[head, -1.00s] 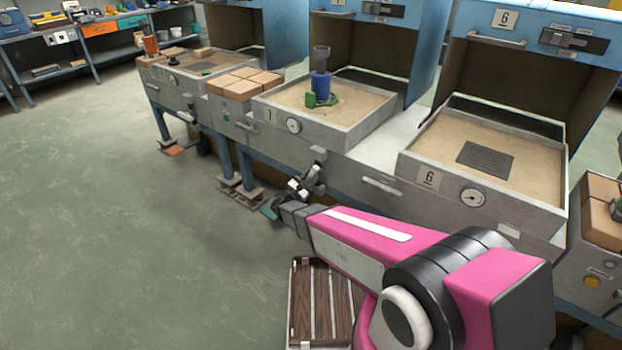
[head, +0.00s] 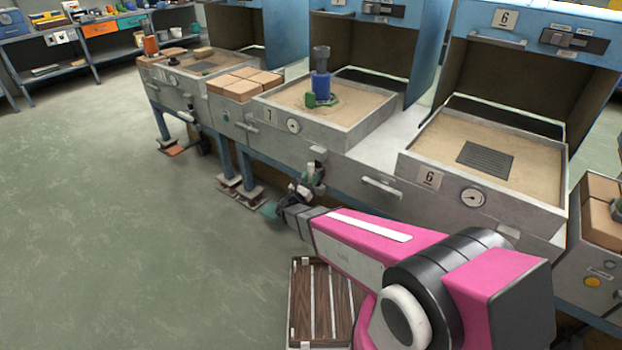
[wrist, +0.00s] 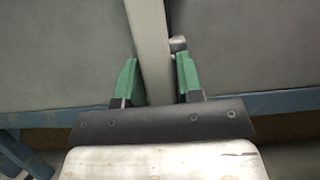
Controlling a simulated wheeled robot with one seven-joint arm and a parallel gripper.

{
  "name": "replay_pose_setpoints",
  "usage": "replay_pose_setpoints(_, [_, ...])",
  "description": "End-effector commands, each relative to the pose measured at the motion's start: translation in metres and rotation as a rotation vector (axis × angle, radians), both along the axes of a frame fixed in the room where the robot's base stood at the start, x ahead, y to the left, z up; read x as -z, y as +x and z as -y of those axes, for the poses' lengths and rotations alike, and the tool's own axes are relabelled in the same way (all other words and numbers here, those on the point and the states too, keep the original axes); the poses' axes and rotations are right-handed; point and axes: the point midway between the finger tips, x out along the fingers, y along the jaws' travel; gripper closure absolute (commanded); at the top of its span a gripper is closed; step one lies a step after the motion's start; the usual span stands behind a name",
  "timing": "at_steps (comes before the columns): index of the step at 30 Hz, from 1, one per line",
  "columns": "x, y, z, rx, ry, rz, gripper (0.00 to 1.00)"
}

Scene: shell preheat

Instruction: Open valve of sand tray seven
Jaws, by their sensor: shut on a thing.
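Sand tray seven (head: 338,132) is the grey box at the middle, with a number plate (head: 269,116) and a round gauge (head: 293,126) on its front. Its valve (head: 319,154) sits low on the front. My gripper (head: 309,184) is there, below the tray, and partly hides the valve's lower part. In the wrist view, the green fingers of my gripper (wrist: 157,68) stand on both sides of a pale grey bar (wrist: 148,35), which appears to be the valve lever. The gripper is shut on it. The bar runs nearly upright in that view, slightly tilted.
A blue cylinder (head: 321,86) and a green piece (head: 311,101) stand on tray seven's sand. Sand tray six (head: 408,165) is to the right. A slatted wooden crate (head: 320,300) lies on the floor beneath my arm. Open floor (head: 120,240) lies to the left.

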Motion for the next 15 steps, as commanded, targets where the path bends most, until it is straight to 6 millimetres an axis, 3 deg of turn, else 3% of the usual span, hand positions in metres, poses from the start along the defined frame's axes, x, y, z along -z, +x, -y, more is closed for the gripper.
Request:
replay_pose_setpoints(5, [0.0013,-0.0001,0.0002,0.002,-0.003,-0.007,1.0])
replay_pose_setpoints(6, [0.0013,-0.0001,0.0002,0.002,-0.003,-0.007,0.63])
replay_pose_setpoints(8, [0.0012,-0.0001,0.0002,0.001,-0.002,-0.007,0.49])
replay_pose_setpoints(15, [0.0006,-0.0002,0.0,0.0,-0.001,-0.004,0.49])
